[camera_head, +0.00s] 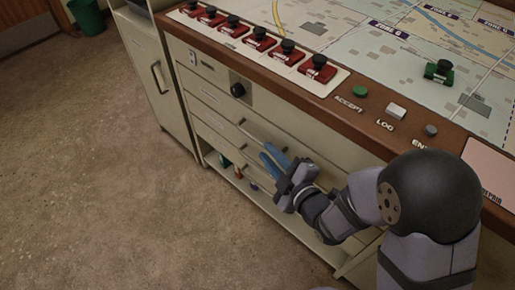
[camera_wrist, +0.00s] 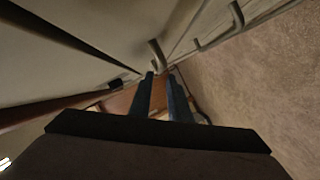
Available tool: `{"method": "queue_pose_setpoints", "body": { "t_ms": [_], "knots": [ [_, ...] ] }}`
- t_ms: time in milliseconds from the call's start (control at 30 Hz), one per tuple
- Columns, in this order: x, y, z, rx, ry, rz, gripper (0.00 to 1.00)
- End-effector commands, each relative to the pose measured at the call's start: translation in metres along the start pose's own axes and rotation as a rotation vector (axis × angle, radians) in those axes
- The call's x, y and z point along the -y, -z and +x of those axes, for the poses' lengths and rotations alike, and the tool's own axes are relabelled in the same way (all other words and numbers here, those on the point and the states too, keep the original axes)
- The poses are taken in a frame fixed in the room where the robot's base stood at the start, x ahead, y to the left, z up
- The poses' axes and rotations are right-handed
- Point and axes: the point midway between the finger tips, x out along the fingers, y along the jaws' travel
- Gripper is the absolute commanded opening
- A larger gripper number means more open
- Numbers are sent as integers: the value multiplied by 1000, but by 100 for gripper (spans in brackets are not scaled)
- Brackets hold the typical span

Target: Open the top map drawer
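The console's pale front carries a stack of wide map drawers (camera_head: 215,98), split by thin horizontal seams. A long metal bar handle (camera_head: 255,138) stands out from the front just before my gripper. My gripper (camera_head: 266,156) has two blue fingers, which are apart. In the wrist view, my gripper (camera_wrist: 161,78) shows a gap between the fingers, and a bent handle end (camera_wrist: 156,52) lies just beyond the fingertips. I cannot tell whether the bar is between the tips. My gripper and arm hide the right part of the drawer fronts. The visible drawer fronts look flush.
An open lower shelf (camera_head: 262,197) holds small items. A cabinet (camera_head: 150,75) stands at left. The floor (camera_head: 120,210) in front is clear.

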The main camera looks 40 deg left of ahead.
Motion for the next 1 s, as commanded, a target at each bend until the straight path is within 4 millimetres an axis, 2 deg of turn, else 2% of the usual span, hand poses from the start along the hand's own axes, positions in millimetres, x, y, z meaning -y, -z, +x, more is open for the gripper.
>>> {"method": "queue_pose_setpoints", "body": {
  "t_ms": [333, 800, 1000],
  "knots": [
    [1, -2, 6, 0, -5, -8, 17],
    [1, -2, 60, -1, -6, -7, 17],
    [1, -2, 71, 0, -5, -6, 17]
  ]
}}
